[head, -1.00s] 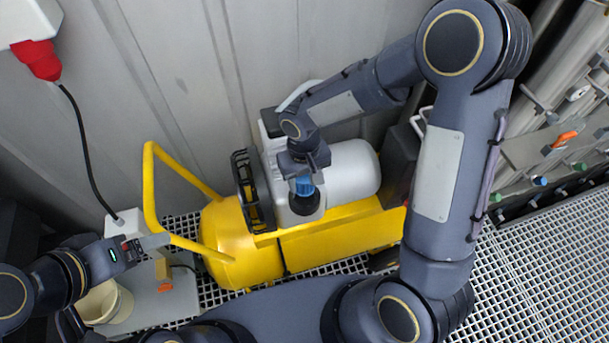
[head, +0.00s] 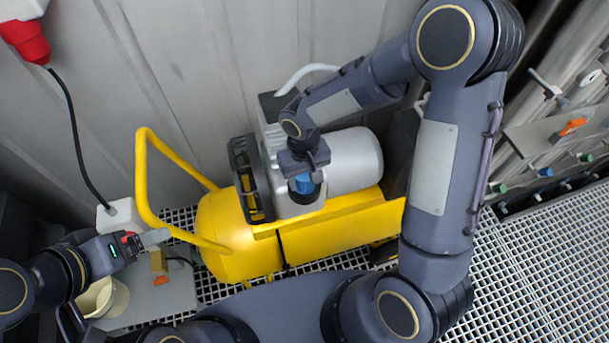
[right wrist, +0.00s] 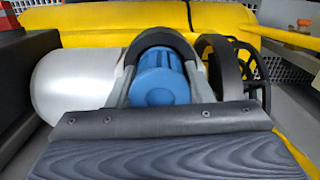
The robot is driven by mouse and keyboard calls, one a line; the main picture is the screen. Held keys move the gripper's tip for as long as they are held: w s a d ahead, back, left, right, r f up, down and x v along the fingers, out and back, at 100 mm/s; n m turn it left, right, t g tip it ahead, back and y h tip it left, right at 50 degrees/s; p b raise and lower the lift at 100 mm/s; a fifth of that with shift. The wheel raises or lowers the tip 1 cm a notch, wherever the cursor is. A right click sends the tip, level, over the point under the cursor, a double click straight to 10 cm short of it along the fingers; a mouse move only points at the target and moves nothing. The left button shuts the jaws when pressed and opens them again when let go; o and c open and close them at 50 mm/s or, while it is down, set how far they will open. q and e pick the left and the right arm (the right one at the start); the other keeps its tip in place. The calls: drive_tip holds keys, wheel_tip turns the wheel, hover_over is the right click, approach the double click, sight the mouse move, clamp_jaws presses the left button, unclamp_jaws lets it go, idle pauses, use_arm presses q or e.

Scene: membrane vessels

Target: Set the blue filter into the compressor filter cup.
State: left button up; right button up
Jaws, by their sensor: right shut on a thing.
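The blue filter (head: 304,183) is a short ribbed cylinder between the fingers of my right gripper (head: 305,176), over the compressor's grey head. In the right wrist view the blue filter (right wrist: 160,78) stands between the two grey fingers of the right gripper (right wrist: 162,85), which are shut on it. The dark round filter cup (head: 302,197) shows just below the blue filter in the head view. The filter overlaps it there; how deep it sits in the cup is hidden. My left gripper (head: 148,238) is at the lower left, away from both; its jaw opening is unclear.
The yellow compressor (head: 227,235) has a silver motor (head: 354,160), a black guard (head: 250,180) and a yellow handle (head: 143,180). A cream bucket (head: 103,298) is near the left arm. Pipes with valves stand at the right. Grating covers the floor.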

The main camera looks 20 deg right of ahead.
drive_tip(key=o, duration=1.2)
wheel_tip(320, 180, up, 8)
drive_tip(key=shift+w+f, duration=0.1)
drive_tip(key=shift+w, duration=0.05)
idle(0.4)
drive_tip(key=s+d+r+m+t+y, duration=0.1)
drive_tip(key=s+d+r+t+y, duration=0.1)
drive_tip(key=s, duration=0.6)
drive_tip(key=s+d+r+m+t+y, duration=0.1)
drive_tip(key=s+d+r+m+t, duration=0.1)
drive_tip(key=s+d+r+t, duration=0.2)
drive_tip(key=s+d+r, duration=0.3)
drive_tip(key=s+r, duration=0.1)
drive_tip(key=shift+s+y, duration=0.2)
drive_tip(key=shift+y, duration=0.2)
